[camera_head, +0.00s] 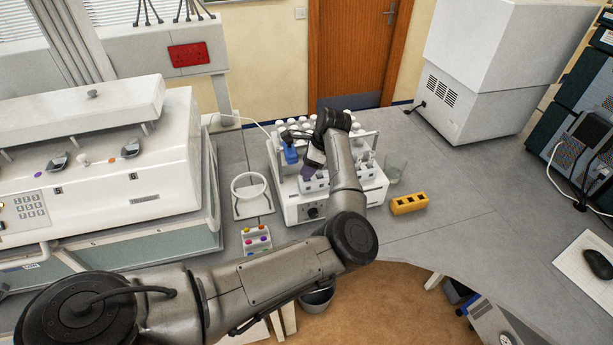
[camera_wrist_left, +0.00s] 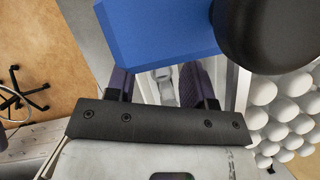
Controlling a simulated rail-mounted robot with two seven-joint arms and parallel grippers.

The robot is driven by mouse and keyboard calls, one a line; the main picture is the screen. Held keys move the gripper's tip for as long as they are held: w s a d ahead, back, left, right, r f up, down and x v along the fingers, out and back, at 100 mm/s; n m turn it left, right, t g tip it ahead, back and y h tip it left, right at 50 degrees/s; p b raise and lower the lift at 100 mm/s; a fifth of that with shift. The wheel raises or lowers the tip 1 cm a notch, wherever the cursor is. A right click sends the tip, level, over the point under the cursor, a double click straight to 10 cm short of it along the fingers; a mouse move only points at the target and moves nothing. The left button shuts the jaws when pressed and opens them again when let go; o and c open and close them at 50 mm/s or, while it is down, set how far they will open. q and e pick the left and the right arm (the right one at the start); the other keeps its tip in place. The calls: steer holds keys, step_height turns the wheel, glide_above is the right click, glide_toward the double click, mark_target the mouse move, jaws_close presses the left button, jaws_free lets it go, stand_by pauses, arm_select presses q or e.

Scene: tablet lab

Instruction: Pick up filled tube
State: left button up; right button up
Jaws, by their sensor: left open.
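My left gripper (camera_head: 309,172) is over the white tube device (camera_head: 292,212) and is open. In the left wrist view its two dark purple-padded fingers (camera_wrist_left: 163,88) stand apart. A pale, partly clear shape (camera_wrist_left: 164,92) shows between them; it may be a tube, but I cannot tell whether it is filled. Several white-capped tubes or bottles (camera_head: 290,125) stand at the back of the device, and white caps (camera_wrist_left: 287,112) also show at the right of the left wrist view. My arm hides part of the device. My right gripper is not in view.
A blue block (camera_head: 290,155) sits close to the left gripper and fills the top of the wrist view (camera_wrist_left: 155,30). A glass beaker (camera_head: 396,168) and a yellow rack (camera_head: 409,203) stand right of the device. A small rack with coloured caps (camera_head: 256,240) is front left.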

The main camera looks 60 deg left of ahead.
arm_select(q)
steer(key=shift+c, duration=0.4)
jaws_close()
steer(key=shift+r, duration=0.1)
